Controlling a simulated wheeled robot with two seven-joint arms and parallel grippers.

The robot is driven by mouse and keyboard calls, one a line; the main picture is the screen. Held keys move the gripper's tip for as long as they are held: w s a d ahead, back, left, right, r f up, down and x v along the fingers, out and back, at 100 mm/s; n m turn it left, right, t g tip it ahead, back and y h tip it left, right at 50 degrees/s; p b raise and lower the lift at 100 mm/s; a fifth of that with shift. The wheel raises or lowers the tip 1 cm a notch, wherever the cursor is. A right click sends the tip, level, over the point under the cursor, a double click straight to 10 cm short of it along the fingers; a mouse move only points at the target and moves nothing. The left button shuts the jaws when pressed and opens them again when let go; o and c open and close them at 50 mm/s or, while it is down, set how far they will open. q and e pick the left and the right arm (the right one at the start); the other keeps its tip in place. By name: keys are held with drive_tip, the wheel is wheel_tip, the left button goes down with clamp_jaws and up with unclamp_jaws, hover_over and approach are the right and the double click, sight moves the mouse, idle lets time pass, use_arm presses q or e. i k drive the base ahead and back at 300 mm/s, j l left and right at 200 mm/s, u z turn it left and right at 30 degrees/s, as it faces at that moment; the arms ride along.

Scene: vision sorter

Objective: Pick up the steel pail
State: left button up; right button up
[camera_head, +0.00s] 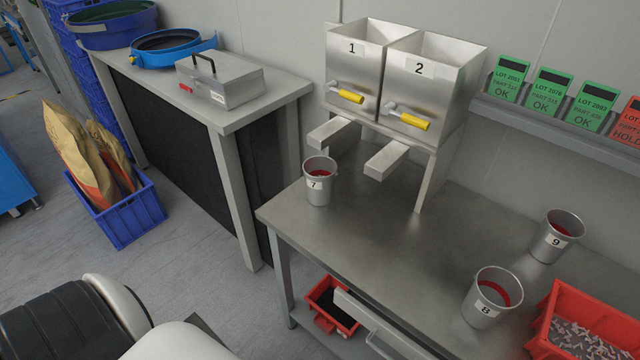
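Three grey steel pails stand upright on the metal workbench (400,240). The pail labelled 7 (319,190) is at the bench's left end, near the chute under hopper 1. The pail labelled 8 (482,308) is near the front right, and the pail labelled 9 (550,246) is farther back at the right. Red shows inside each pail; I cannot tell whether it is contents or lining. Neither of my grippers shows in the head view.
Two steel hoppers (355,70) with yellow handles stand at the back of the bench. A red bin (545,340) of small parts sits right of pail 8. A side table (240,115) holds a metal toolbox (225,85). The middle of the bench is clear.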

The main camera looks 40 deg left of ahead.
sight(320, 173)
drive_tip(key=u, duration=0.95)
